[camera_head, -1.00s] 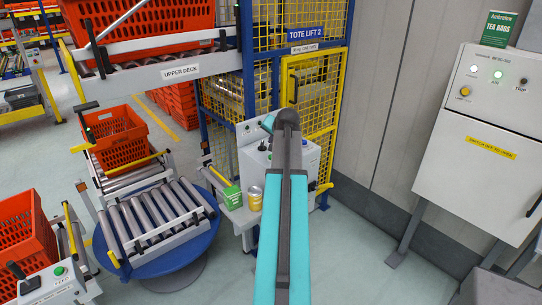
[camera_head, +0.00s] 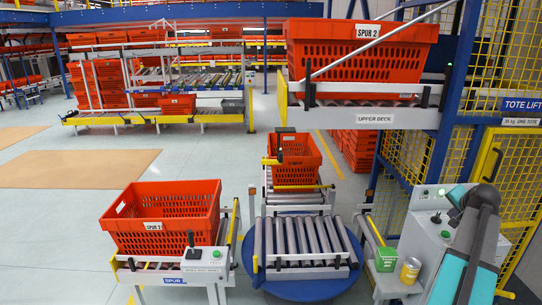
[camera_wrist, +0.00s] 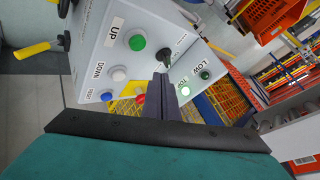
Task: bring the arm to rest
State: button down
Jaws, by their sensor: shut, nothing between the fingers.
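My arm (camera_head: 468,262) shows at the right of the head view, a teal link rising to a dark joint beside the grey control box (camera_head: 428,243). My gripper cannot be made out in the head view. In the wrist view my gripper (camera_wrist: 162,84) is shut and empty, its dark fingers pressed together. It points at the control box (camera_wrist: 122,62), which has UP and DOWN labels, a green button (camera_wrist: 137,43) and a white one (camera_wrist: 119,75). I cannot tell how far the fingertips are from the box.
A green tub (camera_head: 386,259) and a yellow tin (camera_head: 410,270) stand on a shelf by the control box. Orange totes stand on the front-left stand (camera_head: 165,220), behind the round blue turntable (camera_head: 305,288) and on the upper deck (camera_head: 360,118). The left floor is open.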

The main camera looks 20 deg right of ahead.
jog(key=w+a+f+n+y+b, duration=0.2)
jog(key=w+a+f+n+y, duration=0.15)
jog(key=w+a+f, duration=1.4)
jog(key=a+f+n+g+y+b, duration=0.1)
jog(key=a+f+n+g+y, duration=0.1)
jog(key=a+f, duration=1)
jog(key=a+f+n+g+y+b, duration=0.1)
jog(key=a+f, duration=0.9)
jog(key=a, duration=0.5)
jog(key=s+a+f+n+g+y+b, duration=0.1)
jog(key=s+a+f+n+g, duration=0.1)
jog(key=s+a+f, duration=0.7)
jog(key=s+a+f+n+g+b, duration=0.1)
jog(key=s+a+f+n+g, duration=0.2)
jog(key=s+a+f, duration=0.6)
jog(key=s+a+f+n+g, duration=0.1)
jog(key=s+a+n+g, duration=0.1)
jog(key=s, duration=0.7)
jog(key=s+a+f+n+g+h, duration=0.1)
jog(key=s+a+n, duration=0.3)
jog(key=s, duration=0.5)
jog(key=shift+s+f+g+b, duration=0.35)
jog(key=shift+f+g, duration=0.2)
jog(key=shift+g, duration=0.25)
